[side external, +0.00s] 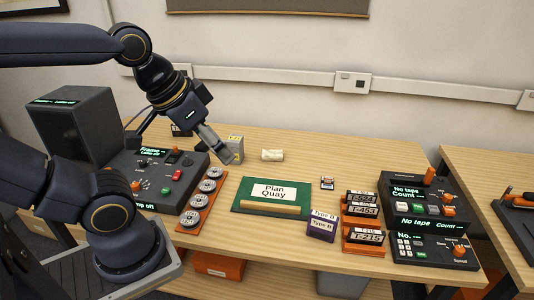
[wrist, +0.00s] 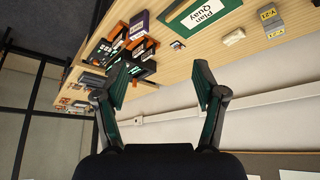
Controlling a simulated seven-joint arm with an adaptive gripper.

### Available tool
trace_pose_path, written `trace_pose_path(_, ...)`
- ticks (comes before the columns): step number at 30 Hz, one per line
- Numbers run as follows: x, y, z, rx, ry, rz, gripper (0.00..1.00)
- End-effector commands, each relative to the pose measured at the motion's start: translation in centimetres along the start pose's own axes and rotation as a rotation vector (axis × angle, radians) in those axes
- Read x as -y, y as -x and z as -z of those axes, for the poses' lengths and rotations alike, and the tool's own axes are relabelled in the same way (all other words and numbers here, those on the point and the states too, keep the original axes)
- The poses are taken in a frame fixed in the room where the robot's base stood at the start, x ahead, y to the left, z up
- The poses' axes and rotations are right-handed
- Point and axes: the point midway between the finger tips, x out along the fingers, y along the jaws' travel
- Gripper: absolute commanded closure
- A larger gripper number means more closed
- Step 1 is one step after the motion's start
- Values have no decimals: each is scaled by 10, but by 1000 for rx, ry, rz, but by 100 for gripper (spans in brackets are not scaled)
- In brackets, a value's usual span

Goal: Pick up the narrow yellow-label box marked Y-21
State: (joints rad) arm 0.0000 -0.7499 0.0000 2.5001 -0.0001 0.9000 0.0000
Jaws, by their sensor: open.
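A small grey box with a yellow label (side external: 235,147) stands on the wooden table, just right of my gripper's fingers in the side view. My gripper (side external: 212,142) is above the table, partly in front of that box. In the wrist view a yellow label with dark marks (wrist: 268,13) shows at the top right, with a grey block (wrist: 275,32) close below it. The marks look like Y-21 but are too small to be sure. My gripper (wrist: 162,84) is open in the wrist view, with nothing between its fingers.
A cream roll (side external: 272,155) lies right of the grey box. A green Plan Quay board (side external: 240,207), an orange rack of round discs (side external: 191,227), a purple Type B box (side external: 321,230) and T-labelled boxes (side external: 362,237) stand nearer. Control consoles (side external: 419,190) flank the table.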

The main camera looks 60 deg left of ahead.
Motion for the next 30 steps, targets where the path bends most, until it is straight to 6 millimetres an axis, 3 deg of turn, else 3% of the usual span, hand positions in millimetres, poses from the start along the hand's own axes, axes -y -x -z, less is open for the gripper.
trace_pose_path(4,0,0,0,0,0,0,12)
trace_pose_path(14,0,0,4,-17,2,0,12)
trace_pose_path(17,0,7,29,-117,9,-4,12)
trace_pose_path(20,8,10,80,-232,51,3,12)
trace_pose_path(23,32,-2,125,-291,125,38,12)
trace_pose_path(26,70,-25,162,-324,210,90,12)
trace_pose_path(30,148,-75,193,-330,346,191,12)
